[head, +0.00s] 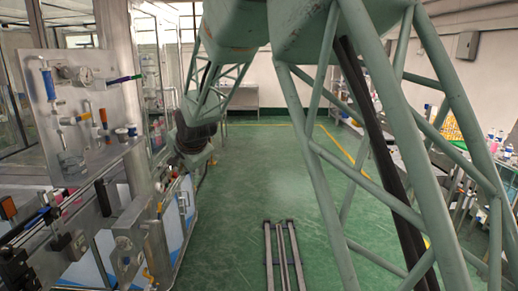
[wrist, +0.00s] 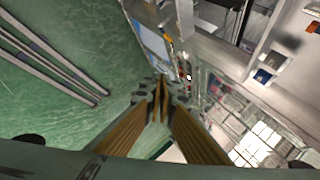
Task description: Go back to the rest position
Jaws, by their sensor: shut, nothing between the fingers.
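My gripper (wrist: 160,90) shows in the wrist view, its fingers closed together with nothing between them. It is above the green floor (wrist: 85,120) and beside the crimping machine, touching nothing that I can see. In the head view my green lattice arm reaches across the middle toward the machine at left. The dark wrist end of my arm is close to the machine's right side. The gripper's fingers are not clearly visible in the head view.
The crimping machine (head: 95,110), with valves, tubes and brackets, fills the left side. Floor rails (head: 283,258) run along the middle. A bench with bottles and yellow items (head: 452,128) stands at right, partly behind my arm. The green floor (head: 265,175) between is clear.

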